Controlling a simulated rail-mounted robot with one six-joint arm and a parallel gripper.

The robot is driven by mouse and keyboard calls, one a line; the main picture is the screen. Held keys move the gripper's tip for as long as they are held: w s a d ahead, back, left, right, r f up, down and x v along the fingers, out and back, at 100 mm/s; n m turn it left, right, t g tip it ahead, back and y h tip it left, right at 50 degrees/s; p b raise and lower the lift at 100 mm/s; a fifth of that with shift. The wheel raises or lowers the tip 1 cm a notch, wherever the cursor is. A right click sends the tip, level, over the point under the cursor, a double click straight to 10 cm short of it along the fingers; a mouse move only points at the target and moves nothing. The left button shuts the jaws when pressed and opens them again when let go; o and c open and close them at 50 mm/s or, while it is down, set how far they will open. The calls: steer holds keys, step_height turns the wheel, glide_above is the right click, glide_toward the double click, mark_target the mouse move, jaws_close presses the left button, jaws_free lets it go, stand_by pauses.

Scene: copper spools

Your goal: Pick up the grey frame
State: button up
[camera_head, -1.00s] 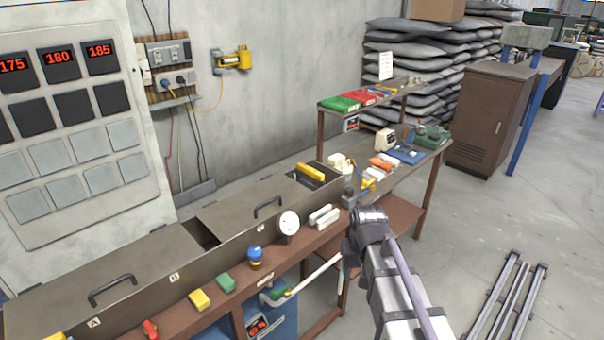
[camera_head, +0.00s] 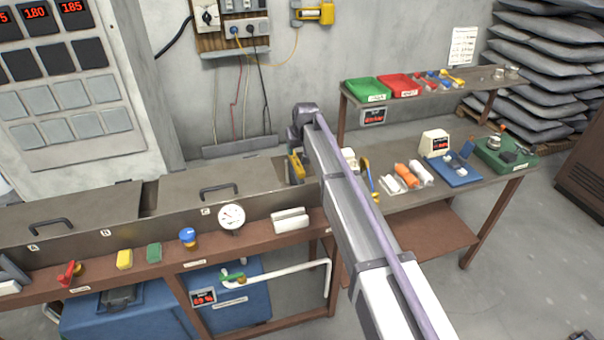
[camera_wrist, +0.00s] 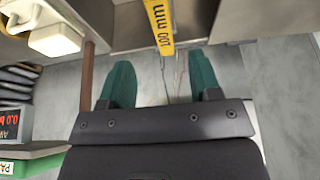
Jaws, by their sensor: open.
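I cannot pick out a grey frame with certainty in either view. My gripper (camera_wrist: 161,82) shows in the wrist view as two dark green fingers, wide apart, with nothing held between them. A yellow bar (camera_wrist: 158,22) marked "100 mm" lies ahead of the fingers, at the top middle. In the head view my arm crosses the bench, and the gripper's fingers do not show clearly. A yellow piece (camera_head: 296,168) shows by the end of the trough, partly hidden by my arm.
The covered trough (camera_head: 110,240) runs along the bench at left. A round gauge (camera_head: 231,217) and a pale block (camera_head: 290,220) are at its front. The right table holds a white display box (camera_head: 434,142), a blue tray (camera_head: 452,172) and a green scale (camera_head: 505,157). A shelf (camera_head: 430,92) stands above.

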mark_target(296, 161)
steer(key=shift+a+f+b, duration=0.25)
steer(key=shift+a+b, duration=0.05)
steer(key=b+x, duration=0.5)
steer(key=shift+f, duration=0.3)
steer(key=shift+r, duration=0.15)
steer(key=b+x, duration=0.5)
steer(key=shift+d+f, duration=0.15)
steer(key=shift+f, duration=0.1)
steer(key=shift+r+p, duration=0.3)
steer(key=shift+f, duration=0.3)
steer(key=shift+c, duration=0.2)
jaws_close()
